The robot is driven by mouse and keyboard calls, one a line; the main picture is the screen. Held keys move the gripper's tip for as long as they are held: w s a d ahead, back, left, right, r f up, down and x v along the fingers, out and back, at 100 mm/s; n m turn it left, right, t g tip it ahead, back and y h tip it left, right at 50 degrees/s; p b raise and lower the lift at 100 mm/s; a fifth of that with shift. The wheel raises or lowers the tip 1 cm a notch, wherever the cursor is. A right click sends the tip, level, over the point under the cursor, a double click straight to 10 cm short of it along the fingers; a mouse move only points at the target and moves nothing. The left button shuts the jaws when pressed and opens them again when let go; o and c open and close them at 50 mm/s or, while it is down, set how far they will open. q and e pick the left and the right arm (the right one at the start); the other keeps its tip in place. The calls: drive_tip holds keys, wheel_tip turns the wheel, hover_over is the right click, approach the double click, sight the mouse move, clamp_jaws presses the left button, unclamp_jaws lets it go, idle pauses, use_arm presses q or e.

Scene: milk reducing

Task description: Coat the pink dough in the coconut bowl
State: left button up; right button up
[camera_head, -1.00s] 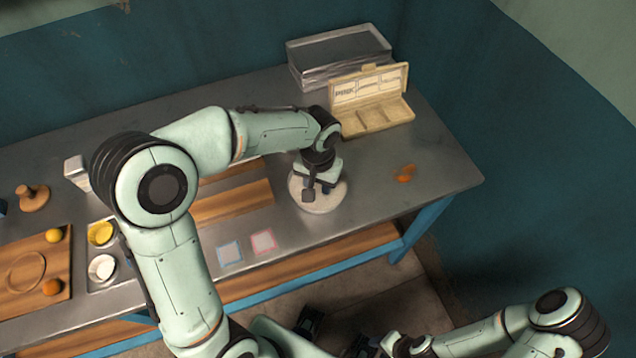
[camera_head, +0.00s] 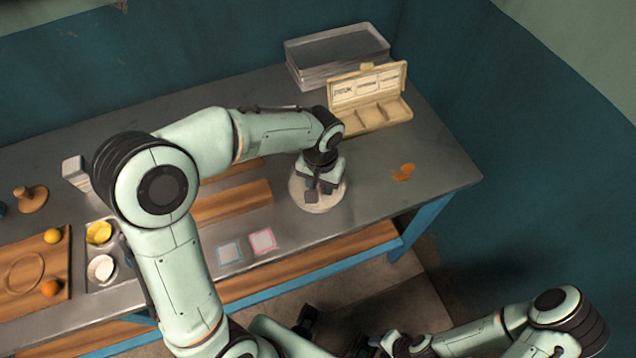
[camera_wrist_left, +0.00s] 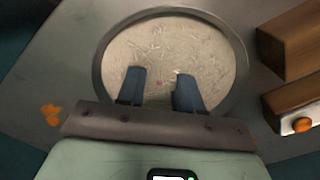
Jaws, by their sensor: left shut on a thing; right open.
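The round coconut bowl (camera_head: 299,203) stands near the right part of the bench. In the left wrist view its metal rim (camera_wrist_left: 103,62) surrounds pale coconut flakes (camera_wrist_left: 180,45). My left gripper (camera_head: 320,193) points down into the bowl. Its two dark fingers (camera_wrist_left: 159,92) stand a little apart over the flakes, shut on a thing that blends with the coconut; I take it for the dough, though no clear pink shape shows. My right gripper (camera_head: 336,335) is low at the bottom edge, away from the bench, open and partly cut off.
A cream compartment box (camera_head: 372,113) with its lid up stands behind the bowl, before clear stacked trays (camera_head: 338,55). Orange scraps (camera_head: 404,172) lie to the right. Blue and pink framed squares (camera_head: 262,241) lie at the front. Two small containers (camera_head: 100,268) and a wooden board (camera_head: 52,283) are left.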

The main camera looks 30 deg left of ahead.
use_arm(q)
drive_tip(key=shift+w+d, duration=0.15)
drive_tip(key=shift+w, duration=0.15)
drive_tip(key=shift+w, duration=0.25)
drive_tip(key=shift+a, duration=0.45)
drive_tip(key=shift+a, duration=0.15)
drive_tip(key=shift+s+a, duration=0.15)
drive_tip(key=shift+s, duration=0.15)
drive_tip(key=shift+s+d, duration=0.3)
drive_tip(key=shift+d, duration=0.05)
drive_tip(key=shift+w+d, duration=0.1)
drive_tip(key=shift+d, duration=0.2)
drive_tip(key=shift+w, duration=0.3)
